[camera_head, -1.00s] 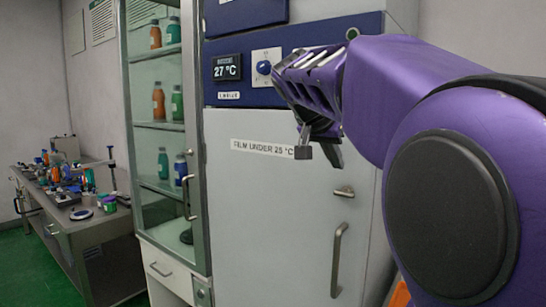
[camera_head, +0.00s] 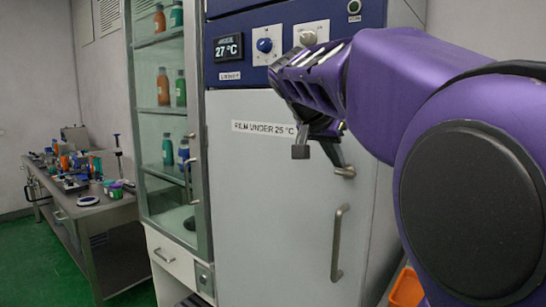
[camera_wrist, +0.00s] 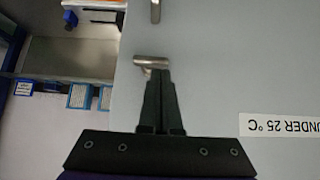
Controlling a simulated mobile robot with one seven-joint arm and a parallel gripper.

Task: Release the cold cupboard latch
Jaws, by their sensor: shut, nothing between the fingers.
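The cold cupboard (camera_head: 275,210) is a pale grey door under a blue control panel, with a label reading "FILM UNDER 25 °C" (camera_head: 262,128). Its latch (camera_head: 345,172) is a small metal lever near the door's right edge, above the long door handle (camera_head: 338,243). My gripper (camera_head: 337,157) is in front of the door, close to the latch. In the wrist view, my gripper's fingers (camera_wrist: 164,76) are together and empty, with their tips overlapping the right end of the latch (camera_wrist: 150,62). I cannot tell whether they touch it.
The panel has a 27 °C display (camera_head: 228,47) and a dial (camera_head: 264,45). A glass cabinet (camera_head: 140,150) with bottles stands to the left, beyond it a cluttered workbench (camera_head: 108,213). An orange bin (camera_head: 406,288) is at lower right. Green floor shows at left.

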